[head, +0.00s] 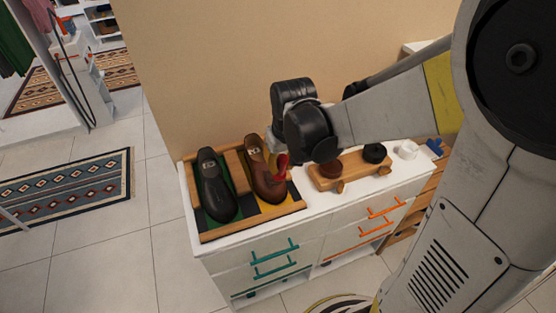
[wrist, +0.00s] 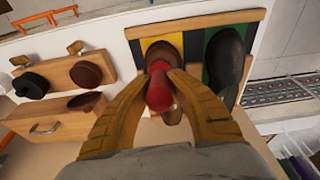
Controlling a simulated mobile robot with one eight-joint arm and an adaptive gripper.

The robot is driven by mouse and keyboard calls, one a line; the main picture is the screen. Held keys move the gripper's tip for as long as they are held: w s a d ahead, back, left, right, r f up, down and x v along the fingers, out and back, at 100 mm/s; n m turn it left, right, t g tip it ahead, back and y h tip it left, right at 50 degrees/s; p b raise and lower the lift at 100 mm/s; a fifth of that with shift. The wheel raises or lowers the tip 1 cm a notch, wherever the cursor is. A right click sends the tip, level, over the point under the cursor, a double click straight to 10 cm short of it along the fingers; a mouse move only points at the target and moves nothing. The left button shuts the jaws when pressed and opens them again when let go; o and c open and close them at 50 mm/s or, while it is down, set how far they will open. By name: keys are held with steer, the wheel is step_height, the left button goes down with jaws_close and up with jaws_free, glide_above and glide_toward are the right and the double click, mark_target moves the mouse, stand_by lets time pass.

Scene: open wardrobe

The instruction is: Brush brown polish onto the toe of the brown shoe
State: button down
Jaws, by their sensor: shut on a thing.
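The brown shoe (head: 262,172) lies in the yellow-lined right side of a wooden tray (head: 247,230), its toe toward the tray's front edge. My gripper (wrist: 159,82) is shut on a red-handled brush (wrist: 159,97), directly over the brown shoe in the wrist view. The red handle also shows beside the shoe in the head view (head: 282,164). The bristles are hidden, so I cannot tell whether they touch the toe. Brown polish (head: 330,168) sits on a low wooden stand (head: 325,183) right of the tray.
A black shoe (head: 214,186) lies in the green-lined left side. Black polish (head: 375,152) shares the stand. The wall (head: 220,80) is close behind the white cabinet (head: 295,240).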

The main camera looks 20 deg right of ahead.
mark_target(283, 156)
steer(key=shift+r, duration=0.15)
steer(key=shift+p+v, duration=1.15)
steer(key=shift+v, duration=0.3)
